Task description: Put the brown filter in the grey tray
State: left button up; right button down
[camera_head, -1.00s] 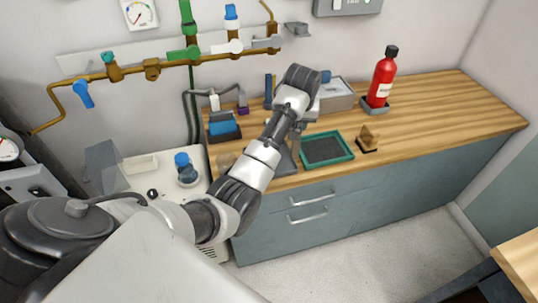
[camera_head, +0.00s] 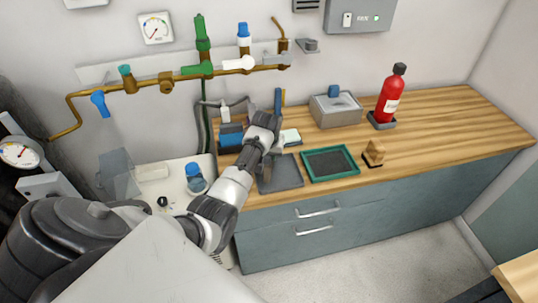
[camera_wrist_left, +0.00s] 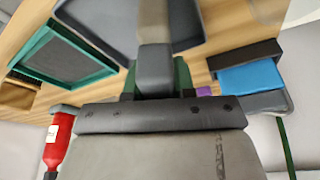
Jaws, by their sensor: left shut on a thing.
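The grey tray (camera_head: 284,175) lies on the wooden counter, left of the green-rimmed tray. My left gripper (camera_head: 264,162) points down at the grey tray's left part, mostly hidden behind my own wrist in the head view. In the left wrist view, my left gripper (camera_wrist_left: 155,52) is shut on a narrow brownish piece, which seems to be the brown filter (camera_wrist_left: 153,18). The grey tray (camera_wrist_left: 100,22) is just beyond it there. I cannot tell whether the filter touches the tray. My right gripper is not in view.
The green-rimmed tray (camera_head: 330,163) is to the right, then a small brown block (camera_head: 374,152) on a dark base. A metal box (camera_head: 336,108) and a red bottle (camera_head: 391,94) stand behind. A blue-topped box (camera_head: 231,136) is at the left. The counter's right part is clear.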

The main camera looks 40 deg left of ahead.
pick_arm(q)
jog(key=shift+f, duration=0.65)
jog(key=shift+f, duration=0.2)
jog(key=o, duration=0.9)
jog(key=shift+r, duration=0.15)
jog(key=v, duration=1.2)
jog(key=shift+r, duration=0.1)
